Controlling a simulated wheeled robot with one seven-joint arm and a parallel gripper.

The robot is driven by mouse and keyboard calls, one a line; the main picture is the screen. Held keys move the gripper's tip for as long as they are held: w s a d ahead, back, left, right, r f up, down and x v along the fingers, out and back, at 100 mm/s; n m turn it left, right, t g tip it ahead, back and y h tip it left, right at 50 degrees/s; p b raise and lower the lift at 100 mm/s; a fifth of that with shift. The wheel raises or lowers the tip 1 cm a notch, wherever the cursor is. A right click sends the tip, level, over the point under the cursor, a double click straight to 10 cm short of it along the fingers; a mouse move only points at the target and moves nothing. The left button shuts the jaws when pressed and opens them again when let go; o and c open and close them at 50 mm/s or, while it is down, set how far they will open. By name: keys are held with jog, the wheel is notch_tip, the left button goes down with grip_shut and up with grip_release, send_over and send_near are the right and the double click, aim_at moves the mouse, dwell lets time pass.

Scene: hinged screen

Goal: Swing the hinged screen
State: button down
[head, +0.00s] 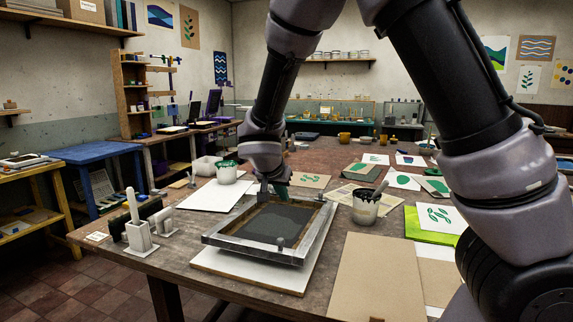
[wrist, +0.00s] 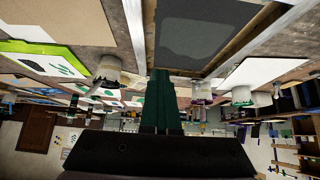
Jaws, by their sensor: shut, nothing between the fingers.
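The hinged screen (head: 268,222), a grey metal frame around dark mesh, lies nearly flat over a white board (head: 210,263) on the table. A small knob (head: 281,242) stands on its near side. My gripper (head: 283,188) is at the screen's far edge, pointing down, with its dark green fingers shut and empty. In the wrist view the fingers (wrist: 162,80) end close to the screen's frame (wrist: 151,35), with the mesh (wrist: 208,30) beyond. I cannot tell whether the fingers touch the frame. My wrist hides part of the far edge.
A cup of dark ink (head: 365,208) stands right of the screen, and a green-topped cup (head: 227,173) behind left. A brush holder (head: 140,235) stands at left. Printed sheets lie at right, with a bare brown board (head: 375,275) in front. My arm covers the upper right.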

jog(key=w+d+r, duration=0.1)
jog(key=w+r, duration=0.2)
jog(key=r, duration=0.8)
jog(key=shift+w+d+r, duration=0.2)
jog(key=shift+w+r, duration=0.1)
jog(key=shift+w, duration=0.05)
jog(key=c, duration=1.1)
grip_release()
